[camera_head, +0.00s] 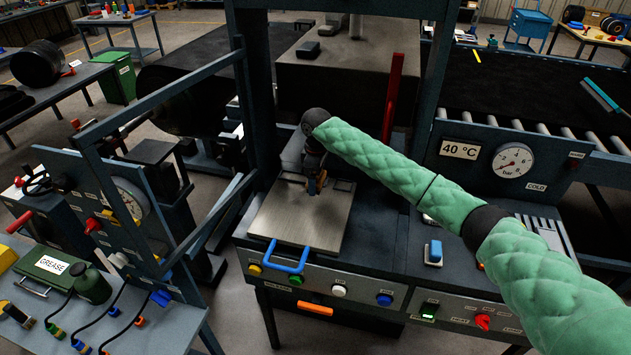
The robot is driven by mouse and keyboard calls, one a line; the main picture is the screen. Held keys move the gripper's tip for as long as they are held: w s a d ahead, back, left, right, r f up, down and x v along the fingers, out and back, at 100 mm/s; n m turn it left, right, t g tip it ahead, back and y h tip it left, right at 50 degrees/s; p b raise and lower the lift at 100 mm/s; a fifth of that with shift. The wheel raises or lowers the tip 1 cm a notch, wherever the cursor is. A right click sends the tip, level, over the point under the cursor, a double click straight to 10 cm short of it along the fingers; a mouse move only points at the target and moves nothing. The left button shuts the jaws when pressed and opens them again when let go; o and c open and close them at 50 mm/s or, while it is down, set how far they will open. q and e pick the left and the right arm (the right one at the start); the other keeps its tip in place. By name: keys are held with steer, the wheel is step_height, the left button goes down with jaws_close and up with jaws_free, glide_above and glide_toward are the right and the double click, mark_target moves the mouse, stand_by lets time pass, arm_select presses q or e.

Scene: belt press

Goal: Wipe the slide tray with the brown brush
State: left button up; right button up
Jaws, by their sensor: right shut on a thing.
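The slide tray (284,228) is a flat grey metal plate with a blue handle (288,258) at its front edge, set in the press bench. My right arm, in a green quilted sleeve, reaches in from the right. My right gripper (316,174) points down over the back right part of the tray. It is shut on the brown brush (317,187), of which only a small brown-orange part shows. I cannot tell whether the brush touches the plate. My left gripper is not in view.
The press frame (258,90) stands around the tray, with a red lever (393,97) at right. Coloured buttons (339,291) line the bench front. A blue-and-white block (433,252) lies to the right. A grease box (50,268) sits on the left bench.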

steer(key=shift+w+r, duration=0.15)
steer(key=shift+r, duration=0.6)
steer(key=shift+s+r, duration=0.25)
steer(key=shift+r, duration=0.3)
steer(key=shift+w+f, duration=0.15)
